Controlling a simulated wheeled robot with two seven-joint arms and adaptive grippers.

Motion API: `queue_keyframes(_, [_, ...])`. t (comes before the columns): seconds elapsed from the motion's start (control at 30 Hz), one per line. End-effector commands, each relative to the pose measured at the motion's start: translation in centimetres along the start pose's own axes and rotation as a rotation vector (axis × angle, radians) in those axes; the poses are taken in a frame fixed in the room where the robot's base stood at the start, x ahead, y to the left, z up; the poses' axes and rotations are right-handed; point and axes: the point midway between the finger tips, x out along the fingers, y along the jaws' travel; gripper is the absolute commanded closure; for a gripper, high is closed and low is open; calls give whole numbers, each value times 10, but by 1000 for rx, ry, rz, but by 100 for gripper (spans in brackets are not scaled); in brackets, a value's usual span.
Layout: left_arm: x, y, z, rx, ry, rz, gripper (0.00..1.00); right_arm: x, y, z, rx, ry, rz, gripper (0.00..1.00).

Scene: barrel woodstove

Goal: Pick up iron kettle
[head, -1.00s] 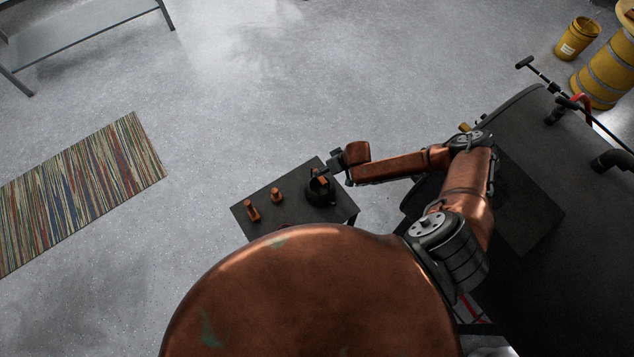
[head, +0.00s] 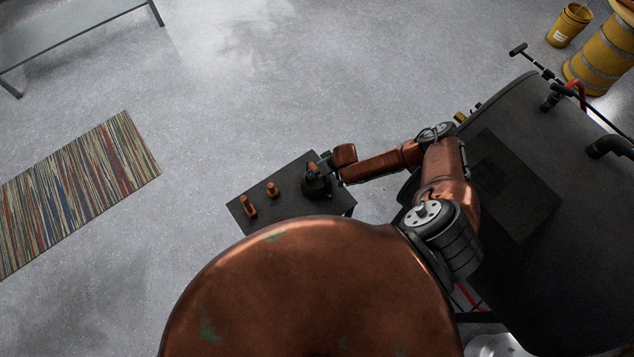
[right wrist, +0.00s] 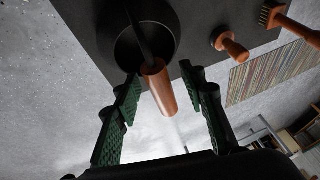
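The black iron kettle (head: 317,187) stands on a small dark table (head: 290,212) in the head view, at its right end. In the right wrist view the kettle (right wrist: 118,50) shows as a round black body with a brown cylindrical handle grip (right wrist: 161,90). My right gripper (right wrist: 159,78) is open, with its green fingers on either side of the grip and a gap on both sides. In the head view the right gripper (head: 322,166) is over the kettle and hides part of it. My left gripper is not in view.
Two small brown-handled items, one a brush (head: 248,206) and the other a knob-like piece (head: 272,189), stand left of the kettle on the table. The large black barrel stove (head: 520,190) is at the right. Open floor lies beyond the table, with a striped rug (head: 75,190) at left.

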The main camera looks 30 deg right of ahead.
Motion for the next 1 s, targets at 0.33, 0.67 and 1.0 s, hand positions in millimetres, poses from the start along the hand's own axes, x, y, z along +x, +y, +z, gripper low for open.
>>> queue_keyframes(0.33, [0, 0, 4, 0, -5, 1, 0, 0, 0, 0, 0, 0, 0, 84])
queue_keyframes(0.67, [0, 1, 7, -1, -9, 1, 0, 0, 0, 0, 0, 0, 0, 100])
queue_keyframes(1.0, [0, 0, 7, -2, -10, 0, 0, 0, 0, 0, 0, 0, 1, 100])
